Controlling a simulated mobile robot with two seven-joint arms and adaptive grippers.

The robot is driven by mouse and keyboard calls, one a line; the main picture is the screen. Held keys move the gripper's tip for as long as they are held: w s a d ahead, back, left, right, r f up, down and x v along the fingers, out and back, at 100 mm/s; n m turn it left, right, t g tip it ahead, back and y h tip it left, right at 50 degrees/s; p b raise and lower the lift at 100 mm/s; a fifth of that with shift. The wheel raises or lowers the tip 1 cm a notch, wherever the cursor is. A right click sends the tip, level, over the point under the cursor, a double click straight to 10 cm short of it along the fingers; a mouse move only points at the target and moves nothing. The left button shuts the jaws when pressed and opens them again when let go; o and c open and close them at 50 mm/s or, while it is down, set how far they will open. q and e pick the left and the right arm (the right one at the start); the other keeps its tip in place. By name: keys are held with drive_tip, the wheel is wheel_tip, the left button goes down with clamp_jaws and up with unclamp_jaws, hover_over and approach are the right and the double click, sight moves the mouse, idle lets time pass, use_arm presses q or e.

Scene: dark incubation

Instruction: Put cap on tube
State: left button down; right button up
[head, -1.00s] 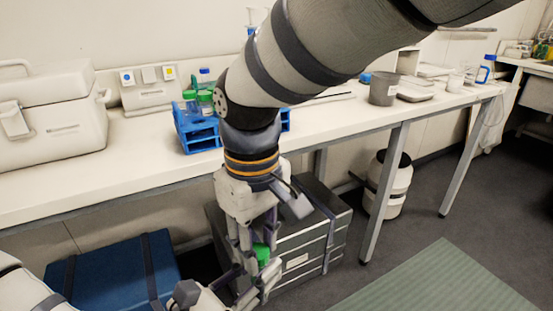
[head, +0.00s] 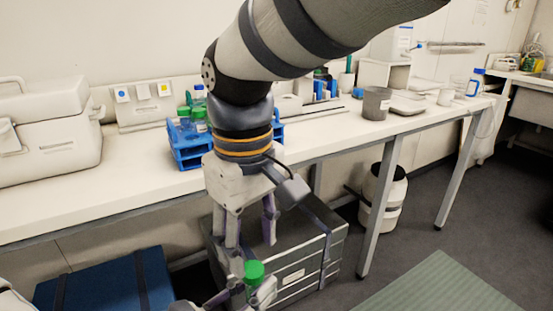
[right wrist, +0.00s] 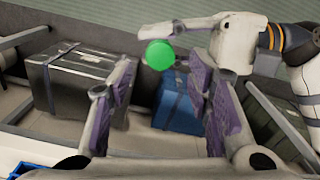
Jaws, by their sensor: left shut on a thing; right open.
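A green cap (head: 254,272) sits upright at my left gripper (head: 251,291), low in front of the bench. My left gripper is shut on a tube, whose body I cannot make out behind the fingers. The cap appears to rest on top of the tube; how firmly it is seated I cannot tell. My right gripper (head: 248,238) points down just above the cap, open and empty. In the right wrist view the cap (right wrist: 159,55) shows as a round green top, beyond and between the two spread fingers of my right gripper (right wrist: 168,105), not touching them.
A blue rack (head: 188,150) with green-capped tubes stands on the white bench (head: 100,195), partly behind my right arm. A grey cup (head: 376,103) stands farther right. A dark metal case (head: 310,250) and a blue box (head: 105,285) are on the floor below.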

sight(252, 269)
drive_tip(key=shift+s+r+n, duration=0.15)
drive_tip(key=shift+r+n, duration=0.1)
drive_tip(key=shift+n, duration=0.55)
drive_tip(key=n, duration=0.2)
drive_tip(key=r+n, duration=0.1)
drive_tip(key=n, duration=0.1)
drive_tip(key=r+n, duration=0.1)
drive_tip(key=shift+a+n, duration=0.1)
drive_tip(key=shift+n, duration=0.3)
drive_tip(key=n, duration=0.1)
drive_tip(key=r+n, duration=0.1)
drive_tip(key=n, duration=0.1)
wheel_tip(252, 269, down, 8)
